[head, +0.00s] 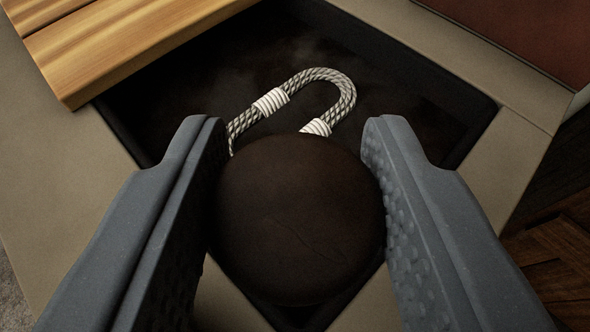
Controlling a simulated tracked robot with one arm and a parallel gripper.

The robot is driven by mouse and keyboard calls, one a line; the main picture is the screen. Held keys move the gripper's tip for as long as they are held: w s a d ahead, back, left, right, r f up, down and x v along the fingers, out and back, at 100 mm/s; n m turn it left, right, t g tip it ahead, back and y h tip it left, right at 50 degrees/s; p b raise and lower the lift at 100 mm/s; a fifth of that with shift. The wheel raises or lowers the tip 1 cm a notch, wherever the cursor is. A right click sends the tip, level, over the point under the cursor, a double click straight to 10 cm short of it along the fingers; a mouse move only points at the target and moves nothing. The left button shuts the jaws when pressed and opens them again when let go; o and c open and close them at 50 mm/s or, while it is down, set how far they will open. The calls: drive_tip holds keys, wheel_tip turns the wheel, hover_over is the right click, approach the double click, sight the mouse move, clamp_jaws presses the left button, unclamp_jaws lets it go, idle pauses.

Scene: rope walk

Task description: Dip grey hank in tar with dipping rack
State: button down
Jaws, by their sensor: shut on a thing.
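My gripper (292,140) points down into the picture, its two grey fingers shut on a dark brown round knob (300,225). The knob looks like the top of the dipping rack; whatever is below it is hidden. Beyond the knob, the grey hank (347,95) shows as a bent loop of twisted rope with two white bindings. Its near ends are hidden behind the knob and left finger. The hank is seen against the dark tar (420,105) in a square vat; I cannot tell whether it touches the surface or hangs above it.
A broad beige rim (90,190) surrounds the vat. Light wooden boards (130,40) overlap its upper left corner. A reddish-brown panel (530,35) lies at the upper right. Dark wooden flooring (560,245) shows at the lower right.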

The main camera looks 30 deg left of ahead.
drive_tip(key=shift+r, duration=0.1)
drive_tip(key=c, duration=0.9)
unclamp_jaws()
drive_tip(key=p+v, duration=0.2)
drive_tip(key=v, duration=1.1)
drive_tip(key=shift+s+d, duration=0.25)
drive_tip(key=shift+s, duration=0.1)
